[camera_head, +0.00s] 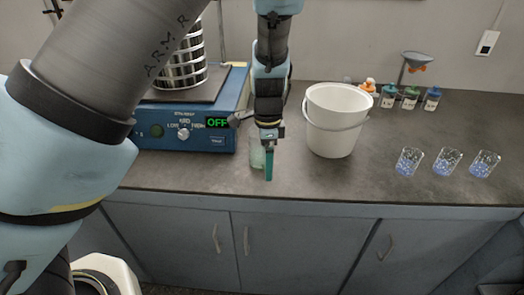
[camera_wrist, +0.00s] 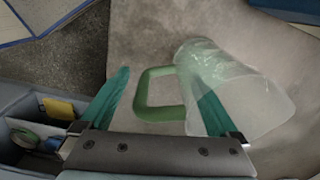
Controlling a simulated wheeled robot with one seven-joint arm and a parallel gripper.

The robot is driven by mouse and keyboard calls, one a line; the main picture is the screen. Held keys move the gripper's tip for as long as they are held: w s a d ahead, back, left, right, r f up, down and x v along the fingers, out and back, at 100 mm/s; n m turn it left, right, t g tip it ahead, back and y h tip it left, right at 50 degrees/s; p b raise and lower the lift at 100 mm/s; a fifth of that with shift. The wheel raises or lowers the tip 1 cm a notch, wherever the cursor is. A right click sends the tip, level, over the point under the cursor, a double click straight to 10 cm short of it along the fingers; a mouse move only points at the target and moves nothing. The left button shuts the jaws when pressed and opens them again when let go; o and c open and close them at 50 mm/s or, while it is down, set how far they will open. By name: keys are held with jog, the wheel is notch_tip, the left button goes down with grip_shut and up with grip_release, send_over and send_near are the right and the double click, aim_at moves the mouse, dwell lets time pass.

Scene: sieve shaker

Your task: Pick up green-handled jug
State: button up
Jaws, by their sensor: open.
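The jug (camera_wrist: 238,90) is clear and pale green, with a green loop handle (camera_wrist: 153,113). In the wrist view it lies across the right side, its handle pointing left. My gripper (camera_wrist: 160,74) is open, with one teal finger on each side of the handle. The right finger overlaps the jug's body in the picture; I cannot tell whether it touches. In the head view the jug (camera_head: 257,157) stands on the counter, partly hidden behind my gripper (camera_head: 269,166), which points down.
A blue sieve shaker (camera_head: 205,138) showing OFF stands left of my gripper on the grey counter (camera_head: 225,182). A white bucket (camera_head: 337,120) stands close on the right. Several small bottles and three glasses (camera_head: 447,162) with blue contents are further right.

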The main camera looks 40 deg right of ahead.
jog(key=shift+f, duration=0.6)
grip_shut()
dwell(0.3)
